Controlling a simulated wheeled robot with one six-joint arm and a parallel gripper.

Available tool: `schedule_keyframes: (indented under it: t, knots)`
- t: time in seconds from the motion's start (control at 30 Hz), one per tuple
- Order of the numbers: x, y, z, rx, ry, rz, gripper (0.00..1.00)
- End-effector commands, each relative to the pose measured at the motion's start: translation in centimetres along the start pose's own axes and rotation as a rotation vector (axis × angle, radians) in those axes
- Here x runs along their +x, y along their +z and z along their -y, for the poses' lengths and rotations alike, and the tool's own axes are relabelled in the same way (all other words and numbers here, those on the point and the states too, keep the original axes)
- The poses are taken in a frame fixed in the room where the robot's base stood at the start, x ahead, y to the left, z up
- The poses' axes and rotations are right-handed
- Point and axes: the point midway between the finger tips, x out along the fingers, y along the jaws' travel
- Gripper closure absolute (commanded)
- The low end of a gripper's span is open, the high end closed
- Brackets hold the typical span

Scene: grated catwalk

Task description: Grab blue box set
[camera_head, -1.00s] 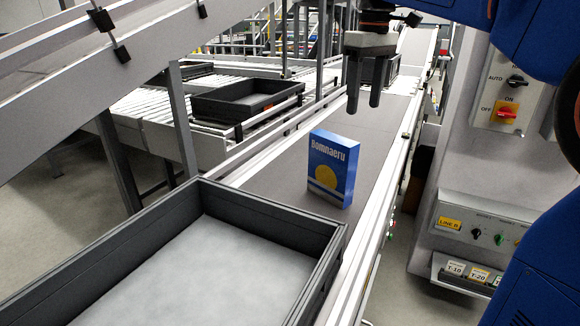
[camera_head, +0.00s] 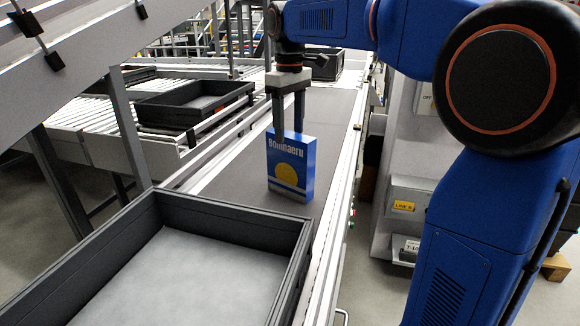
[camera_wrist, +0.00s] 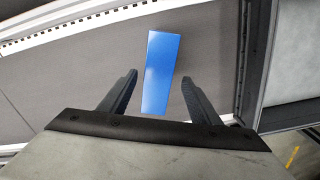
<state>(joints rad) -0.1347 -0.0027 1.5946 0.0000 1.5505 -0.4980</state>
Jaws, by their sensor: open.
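The blue box (camera_head: 290,168), with a yellow disc and white lettering on its front, stands upright on the grey conveyor belt. My gripper (camera_head: 287,118) points down directly over the box, its fingers reaching about the box's top edge. In the wrist view the blue top of the box (camera_wrist: 161,72) lies ahead of and between the open fingers (camera_wrist: 160,92). Visible gaps remain on both sides, and the jaws hold nothing. The far finger's tip is partly hidden behind the box in the head view.
A large dark open tray (camera_head: 292,262) stands in front of the box, close to the belt's near end. Another dark tray (camera_head: 190,104) sits on the rollers at left. A metal rail (camera_head: 335,215) edges the belt's right side. The belt (camera_head: 325,118) behind the box is clear.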

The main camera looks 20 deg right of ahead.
Motion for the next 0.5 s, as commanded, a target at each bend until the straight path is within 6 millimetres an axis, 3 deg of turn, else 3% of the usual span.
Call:
schedule_keyframes:
  t: [0.27,0.5]
  knots:
    - [1.8,0.0,0.0,0.0,0.0,0.001,0.43]
    - [5.0,0.1,-0.3,0.0,-0.001,0.002,0.43]
